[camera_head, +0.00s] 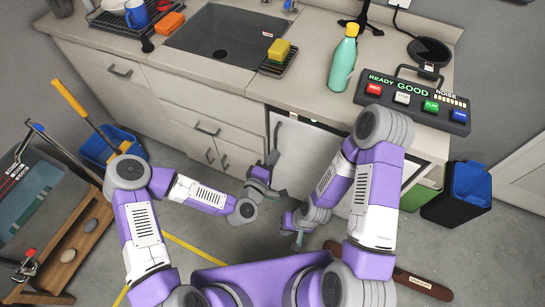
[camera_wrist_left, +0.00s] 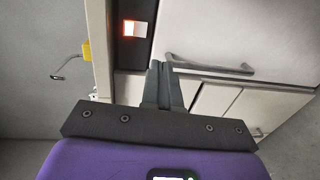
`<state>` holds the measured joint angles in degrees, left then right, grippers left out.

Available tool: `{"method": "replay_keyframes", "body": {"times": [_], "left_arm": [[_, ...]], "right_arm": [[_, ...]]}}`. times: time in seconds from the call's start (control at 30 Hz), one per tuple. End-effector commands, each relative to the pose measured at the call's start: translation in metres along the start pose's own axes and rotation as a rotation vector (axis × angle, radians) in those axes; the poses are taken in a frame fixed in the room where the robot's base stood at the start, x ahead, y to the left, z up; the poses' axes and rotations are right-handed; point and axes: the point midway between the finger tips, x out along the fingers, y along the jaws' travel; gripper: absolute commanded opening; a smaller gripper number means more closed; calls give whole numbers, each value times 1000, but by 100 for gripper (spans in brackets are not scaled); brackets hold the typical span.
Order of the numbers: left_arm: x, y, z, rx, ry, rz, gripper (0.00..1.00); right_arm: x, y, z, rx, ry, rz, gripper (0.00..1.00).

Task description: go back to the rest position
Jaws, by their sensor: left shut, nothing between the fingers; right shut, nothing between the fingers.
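My left gripper (camera_head: 271,160) is in front of the lower cabinets, by the edge of a white appliance door (camera_head: 305,155). Its two fingers lie together and empty in the left wrist view (camera_wrist_left: 164,85), in front of pale cabinet fronts with a bar handle. My right gripper (camera_head: 298,240) is lower in the head view, above the grey floor, shut with nothing seen in it. Both of my forearms are bent inward in front of my purple body. Whether the left fingertips touch the door front cannot be told.
The counter (camera_head: 225,77) holds a sink (camera_head: 228,40), a green bottle (camera_head: 343,60), a sponge (camera_head: 278,50) and a button panel (camera_head: 415,100). A wooden-shelved cart (camera_head: 70,245) and blue bucket (camera_head: 100,148) stand left. A brown bar (camera_head: 420,283) lies on the floor.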

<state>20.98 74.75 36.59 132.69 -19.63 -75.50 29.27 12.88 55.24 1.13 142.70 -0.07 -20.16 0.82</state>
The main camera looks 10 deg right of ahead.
Motion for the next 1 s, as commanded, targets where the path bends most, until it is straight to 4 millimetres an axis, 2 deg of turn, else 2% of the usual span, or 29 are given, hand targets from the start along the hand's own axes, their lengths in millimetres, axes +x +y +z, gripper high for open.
{"method": "replay_keyframes", "body": {"times": [0.57, 0.67, 0.77, 0.83, 0.9, 0.97, 1.0], "left_arm": [[-1, -1, 0, 0, 0, -1, 0], [-4, -8, 2, 30, -21, -35, 0], [-17, -37, 5, 128, -94, -156, 0], [-36, -69, 5, 228, -176, -293, 0], [-65, -103, -1, 326, -269, -453, 0], [-94, -129, -9, 392, -349, -588, 0], [-115, -143, -15, 425, -400, -673, 0]], "right_arm": [[0, 0, 0, 0, 0, 0, 0], [-1, 0, 0, 0, 0, 0, 0], [-4, -2, 0, 0, 0, 0, 0], [-8, -3, 0, 0, 0, 0, 0], [-12, -4, 1, 0, 0, 0, 0], [-14, -5, 1, 0, 0, 0, 0], [-16, -6, 1, 0, 0, 0, 0]]}}
